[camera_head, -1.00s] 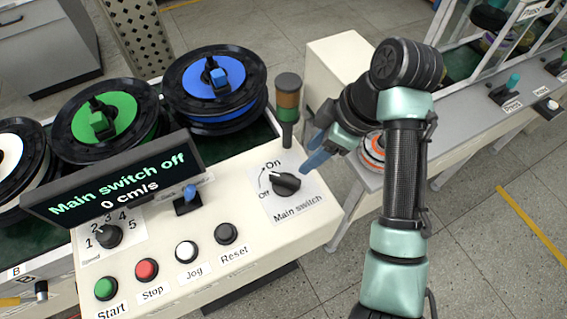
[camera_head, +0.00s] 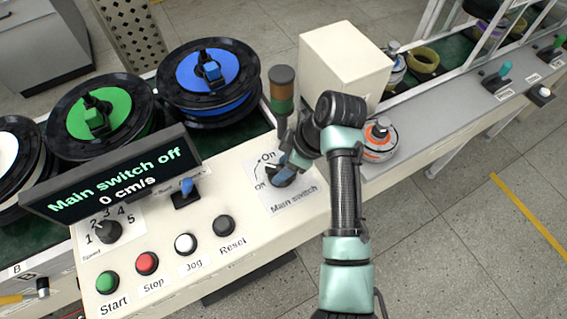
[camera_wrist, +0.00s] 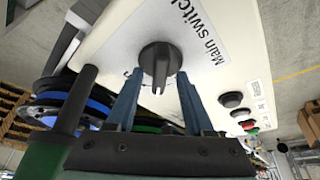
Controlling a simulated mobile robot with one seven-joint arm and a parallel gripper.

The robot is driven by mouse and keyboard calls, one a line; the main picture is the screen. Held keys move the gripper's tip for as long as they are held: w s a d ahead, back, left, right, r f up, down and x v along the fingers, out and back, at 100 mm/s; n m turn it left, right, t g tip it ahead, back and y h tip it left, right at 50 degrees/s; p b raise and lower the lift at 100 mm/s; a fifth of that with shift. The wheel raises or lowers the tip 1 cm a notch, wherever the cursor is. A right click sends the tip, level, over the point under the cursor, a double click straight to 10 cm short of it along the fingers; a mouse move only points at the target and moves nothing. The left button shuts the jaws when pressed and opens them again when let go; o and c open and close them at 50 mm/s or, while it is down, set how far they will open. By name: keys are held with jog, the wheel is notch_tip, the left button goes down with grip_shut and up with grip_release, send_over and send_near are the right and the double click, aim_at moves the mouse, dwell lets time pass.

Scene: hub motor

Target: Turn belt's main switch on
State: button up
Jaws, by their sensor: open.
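The main switch (camera_wrist: 158,62) is a black rotary knob on a white label plate (camera_head: 290,198), printed "On", "Off" and "Main switch". In the head view my gripper (camera_head: 284,174) covers most of the knob. In the wrist view my gripper (camera_wrist: 158,100) is open, with one blue finger on each side of the knob's lower part. I cannot tell whether the fingers touch it. The display (camera_head: 110,178) reads "Main switch off" and "0 cm/s".
A signal lamp post (camera_head: 283,95) stands close behind the switch. Start, Stop, Jog and Reset buttons (camera_head: 185,243) line the panel's front. A small blue-tipped lever (camera_head: 186,190) is left of the switch. Spools (camera_head: 212,75) stand behind. A white box (camera_head: 345,65) is at back right.

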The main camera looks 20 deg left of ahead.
grip_shut()
jog(key=shift+r+m+p, duration=0.1)
jog(key=shift+m+p, duration=0.2)
jog(key=shift+p, duration=0.05)
jog(key=m+p, duration=0.1)
jog(key=m+t+p, duration=0.1)
jog(key=m+p, duration=0.1)
jog(key=shift+s+r+t, duration=0.1)
jog(key=shift+s+t, duration=0.05)
jog(key=shift+t, duration=0.15)
jog(key=shift+m+t+h+p, duration=0.25)
jog(key=shift+m+t+p, duration=0.15)
jog(key=shift+m+p, duration=0.65)
jog(key=shift+m+t+h+p, duration=0.25)
jog(key=shift+m+t+p, duration=0.2)
jog(key=shift+m, duration=1)
grip_release()
